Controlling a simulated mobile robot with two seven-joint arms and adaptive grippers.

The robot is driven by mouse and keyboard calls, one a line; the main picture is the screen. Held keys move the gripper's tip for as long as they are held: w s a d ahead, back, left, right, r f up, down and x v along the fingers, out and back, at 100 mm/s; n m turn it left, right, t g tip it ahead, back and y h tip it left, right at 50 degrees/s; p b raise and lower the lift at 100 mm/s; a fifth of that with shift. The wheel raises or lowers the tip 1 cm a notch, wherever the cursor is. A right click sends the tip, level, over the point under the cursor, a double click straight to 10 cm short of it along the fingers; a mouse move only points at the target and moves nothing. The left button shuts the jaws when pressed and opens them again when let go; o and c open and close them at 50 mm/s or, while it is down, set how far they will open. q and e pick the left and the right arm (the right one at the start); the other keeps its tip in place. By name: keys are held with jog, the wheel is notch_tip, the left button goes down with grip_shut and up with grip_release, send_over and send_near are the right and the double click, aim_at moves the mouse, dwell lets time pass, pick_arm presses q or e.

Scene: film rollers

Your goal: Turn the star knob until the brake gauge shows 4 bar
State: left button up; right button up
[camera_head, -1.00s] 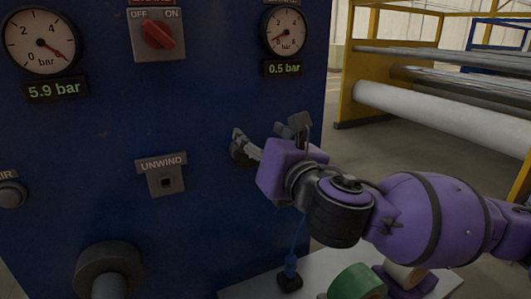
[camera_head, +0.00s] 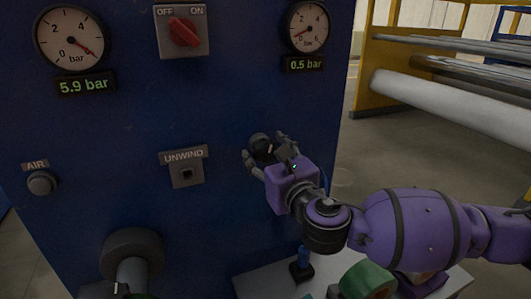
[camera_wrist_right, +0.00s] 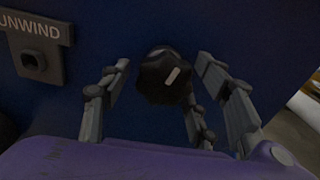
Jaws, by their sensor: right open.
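The black star knob (camera_head: 261,147) sits on the blue panel, below the right-hand gauge (camera_head: 308,28). That gauge has its needle low, and its display (camera_head: 304,64) reads 0.5 bar; no brake label is readable. My right gripper (camera_head: 267,161) is open at the knob, its fingers spread to either side. In the right wrist view the knob (camera_wrist_right: 165,76), with a pale mark on its face, lies between the open fingers (camera_wrist_right: 163,92). I cannot tell whether any finger touches it. My left gripper is not in view.
A left gauge (camera_head: 73,39) reads 5.9 bar. A red OFF/ON switch (camera_head: 183,32), an UNWIND socket (camera_head: 187,174) and an AIR button (camera_head: 41,183) are on the panel. A pale table (camera_head: 262,283) with a green roll (camera_head: 368,279) stands below my right arm.

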jog(key=shift+w+a, duration=0.1)
jog(key=shift+w, duration=0.25)
jog(key=c, duration=1.1)
jog(key=m, duration=0.5)
jog(key=shift+r, duration=0.1)
jog(key=m, duration=0.5)
jog(key=shift+r, duration=0.15)
jog(key=m, duration=0.6)
jog(key=shift+r+m, duration=0.1)
jog(key=shift+m, duration=0.2)
jog(key=shift+d+r+m, duration=0.1)
jog(key=shift+d+m, duration=0.05)
jog(key=shift+m, duration=0.85)
jog(key=shift+d+r+m, duration=0.1)
jog(key=shift+m, duration=0.9)
